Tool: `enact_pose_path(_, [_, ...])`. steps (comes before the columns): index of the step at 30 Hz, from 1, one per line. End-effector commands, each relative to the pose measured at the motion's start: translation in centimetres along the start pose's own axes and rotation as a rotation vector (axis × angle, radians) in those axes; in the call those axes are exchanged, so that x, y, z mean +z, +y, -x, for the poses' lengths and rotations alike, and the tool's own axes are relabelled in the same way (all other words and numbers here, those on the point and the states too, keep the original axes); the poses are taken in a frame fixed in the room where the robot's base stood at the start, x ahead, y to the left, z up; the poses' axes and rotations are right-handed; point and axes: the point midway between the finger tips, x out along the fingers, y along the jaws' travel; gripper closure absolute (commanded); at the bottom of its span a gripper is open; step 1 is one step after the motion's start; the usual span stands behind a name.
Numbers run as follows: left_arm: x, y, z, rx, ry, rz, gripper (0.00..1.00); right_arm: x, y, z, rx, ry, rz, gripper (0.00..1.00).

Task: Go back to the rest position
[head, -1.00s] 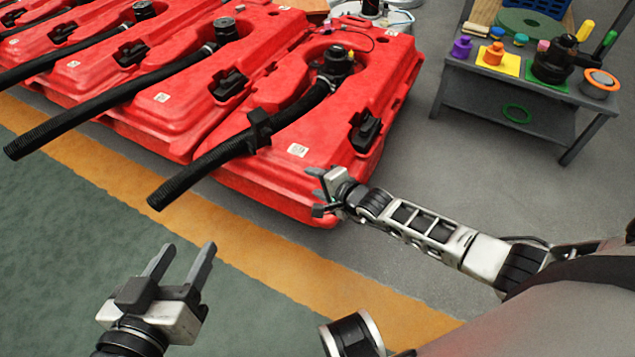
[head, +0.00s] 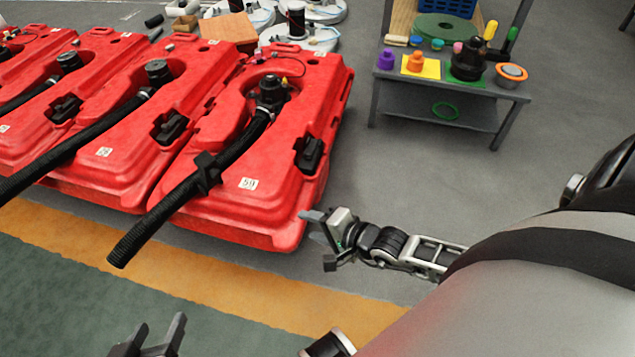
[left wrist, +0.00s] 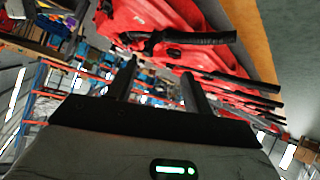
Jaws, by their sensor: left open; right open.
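My left gripper (head: 160,330) is at the bottom left of the head view, over the green floor, with its two fingers apart and nothing between them. Its fingers also show in the left wrist view (left wrist: 158,82), open and empty. My right gripper (head: 322,240) is near the front right corner of the nearest red tank (head: 225,208), open and empty. I cannot tell whether it touches the tank. That tank carries a black ribbed hose (head: 165,222) and a label reading 59.
More red tanks (head: 110,180) with black hoses stand in a row to the left. A grey table (head: 440,105) with coloured caps and a black fitting stands at the upper right. Grey floor (head: 440,175) between them is clear. An orange stripe (head: 200,275) runs in front of the tanks.

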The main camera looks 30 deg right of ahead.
Motion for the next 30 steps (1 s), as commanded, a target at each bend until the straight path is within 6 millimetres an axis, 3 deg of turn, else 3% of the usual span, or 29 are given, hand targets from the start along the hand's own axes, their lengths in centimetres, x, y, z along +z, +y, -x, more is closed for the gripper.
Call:
enact_pose_path(4, [0.2, -0.1, 0.0, -0.004, -0.016, 0.002, 0.49, 0.0, -0.1, 0.9, -0.001, 0.0, -0.001, 0.51])
enact_pose_path(21, [0.1, -0.1, 0.1, -0.004, -0.016, 0.003, 0.49, 0.0, -0.2, 1.0, -0.001, 0.0, -0.001, 0.51])
enact_pose_path(26, [-2.5, 0.1, 1.7, -0.019, 0.009, -0.007, 0.49, 0.1, -2.6, 2.2, -0.001, 0.0, 0.0, 0.51])
enact_pose_path(30, [-4.9, 0.1, 5.0, -0.058, 0.049, 0.004, 0.49, 0.2, -5.2, 3.6, -0.001, 0.0, -0.001, 0.51])
